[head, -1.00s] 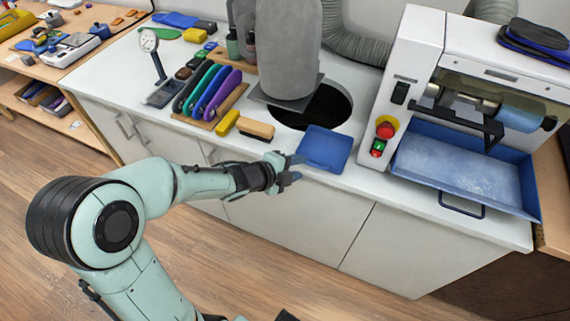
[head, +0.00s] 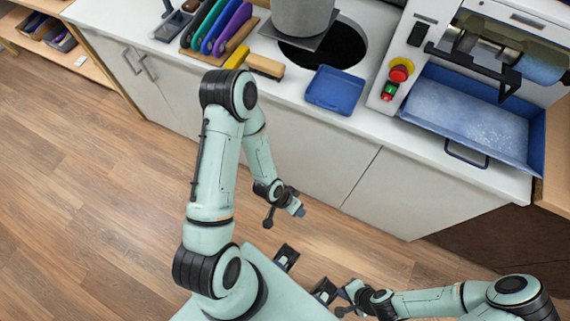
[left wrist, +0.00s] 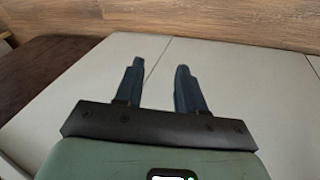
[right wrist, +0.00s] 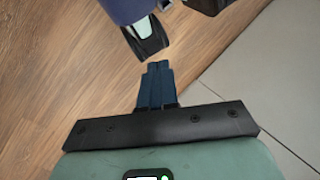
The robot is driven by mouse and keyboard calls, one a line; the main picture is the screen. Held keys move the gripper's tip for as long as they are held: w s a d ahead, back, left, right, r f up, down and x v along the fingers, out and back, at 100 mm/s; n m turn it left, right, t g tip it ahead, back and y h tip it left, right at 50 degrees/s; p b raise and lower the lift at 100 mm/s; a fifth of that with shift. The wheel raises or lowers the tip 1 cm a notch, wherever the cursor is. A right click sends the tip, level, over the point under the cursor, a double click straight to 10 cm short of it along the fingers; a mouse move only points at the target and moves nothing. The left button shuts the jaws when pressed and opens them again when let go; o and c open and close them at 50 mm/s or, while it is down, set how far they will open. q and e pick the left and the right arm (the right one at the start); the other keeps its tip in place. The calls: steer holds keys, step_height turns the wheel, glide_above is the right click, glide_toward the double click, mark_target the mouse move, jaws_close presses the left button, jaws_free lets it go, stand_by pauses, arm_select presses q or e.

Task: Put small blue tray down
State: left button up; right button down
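The small blue tray (head: 335,90) lies flat on the white counter, near its front edge, beside the round dark opening. No gripper touches it. My left gripper (head: 298,208) hangs in front of the cabinet doors, lower than the countertop and apart from the tray. In the left wrist view its fingers (left wrist: 160,85) stand apart with nothing between them. My right gripper (head: 345,308) is low at the bottom of the head view, over the floor. In the right wrist view its fingers (right wrist: 156,85) are together and hold nothing. The tray is in neither wrist view.
A larger blue tray (head: 440,129) with pale powder sits under the machine at right. A wooden-backed brush (head: 265,66), coloured insole forms (head: 215,28) and the round dark opening (head: 345,45) are on the counter. The wood floor in front is clear.

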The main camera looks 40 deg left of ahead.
arm_select(q)
steer(key=s+d+f+n+g, duration=0.3)
steer(key=s+d+f+n, duration=0.1)
steer(key=s, duration=0.6)
steer(key=shift+f+g, duration=0.4)
steer(key=shift+f, duration=0.45)
steer(key=shift+s+d, duration=0.1)
